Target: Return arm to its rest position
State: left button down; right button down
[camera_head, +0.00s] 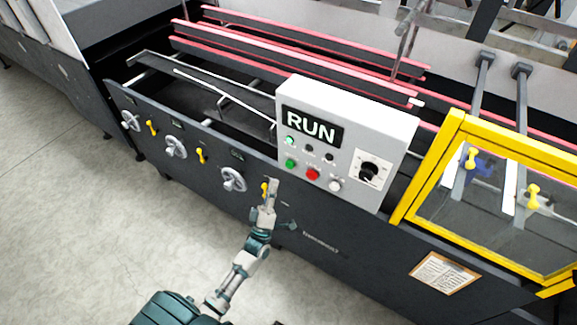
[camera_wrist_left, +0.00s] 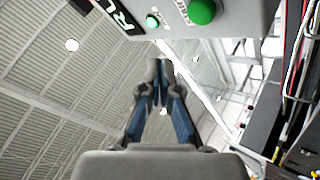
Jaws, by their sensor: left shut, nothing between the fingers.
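My left arm reaches up from the bottom of the head view, and its gripper (camera_head: 272,188) is in front of the dark machine side, just below and left of the control box (camera_head: 345,140). In the left wrist view my left gripper (camera_wrist_left: 158,68) is shut, with nothing between its fingers. The control box shows above it there, with a large green button (camera_wrist_left: 202,11) and a small lit green lamp (camera_wrist_left: 152,21). The gripper looks apart from the buttons. My right gripper is in neither view.
The box has a RUN display (camera_head: 311,127), a red button (camera_head: 313,174), a white button (camera_head: 334,185) and a black knob (camera_head: 369,171). Handwheels (camera_head: 233,180) and yellow levers line the machine side. A yellow-framed guard (camera_head: 428,165) stands at right. The floor (camera_head: 90,220) at left is clear.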

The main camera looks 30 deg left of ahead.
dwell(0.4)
